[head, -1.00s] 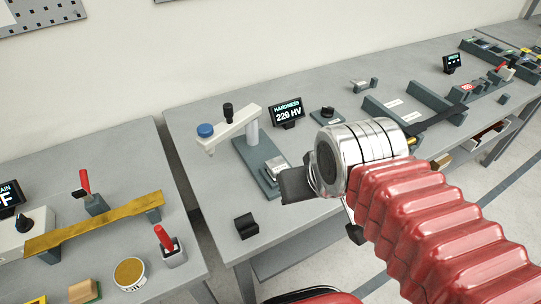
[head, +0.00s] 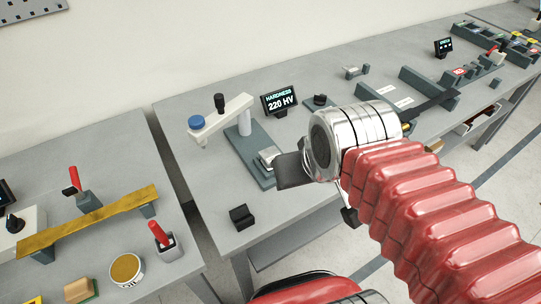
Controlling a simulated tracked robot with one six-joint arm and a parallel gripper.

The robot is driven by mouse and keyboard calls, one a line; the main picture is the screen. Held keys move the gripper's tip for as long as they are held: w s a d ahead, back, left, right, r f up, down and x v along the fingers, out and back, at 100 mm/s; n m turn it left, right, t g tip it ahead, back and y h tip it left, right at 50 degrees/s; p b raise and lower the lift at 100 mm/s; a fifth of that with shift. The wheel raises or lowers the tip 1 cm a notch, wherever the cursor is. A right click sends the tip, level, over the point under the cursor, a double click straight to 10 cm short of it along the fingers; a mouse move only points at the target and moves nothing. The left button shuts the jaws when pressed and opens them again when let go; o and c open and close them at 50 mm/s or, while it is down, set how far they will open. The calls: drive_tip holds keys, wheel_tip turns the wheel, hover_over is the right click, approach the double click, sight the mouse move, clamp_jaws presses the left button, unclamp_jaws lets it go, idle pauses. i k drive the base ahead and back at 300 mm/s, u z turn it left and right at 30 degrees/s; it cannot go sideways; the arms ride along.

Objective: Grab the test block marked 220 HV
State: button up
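A small silvery block (head: 268,157) sits on the dark base (head: 242,148) of the hardness tester, near its front end. I cannot read any marking on it. The display (head: 281,99) behind the tester reads "HARDNESS 220 HV". My gripper (head: 292,170) shows one dark flat finger just right of the block in this view. The silver wrist hides the rest of the gripper, so its opening does not show. I cannot tell whether the finger touches the block.
The tester's light arm with a blue cap (head: 196,123) overhangs the base on the left. A small black holder (head: 241,217) stands at the bench's front edge. A gap separates this bench from the left bench (head: 130,180). Grey fixtures (head: 385,95) stand to the right.

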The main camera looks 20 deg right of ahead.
sight(268, 154)
drive_tip(key=z, duration=0.05)
drive_tip(key=k, duration=0.5)
drive_tip(key=u, duration=0.95)
drive_tip(key=k, duration=0.4)
drive_tip(key=u, duration=0.1)
drive_tip(key=i, duration=0.5)
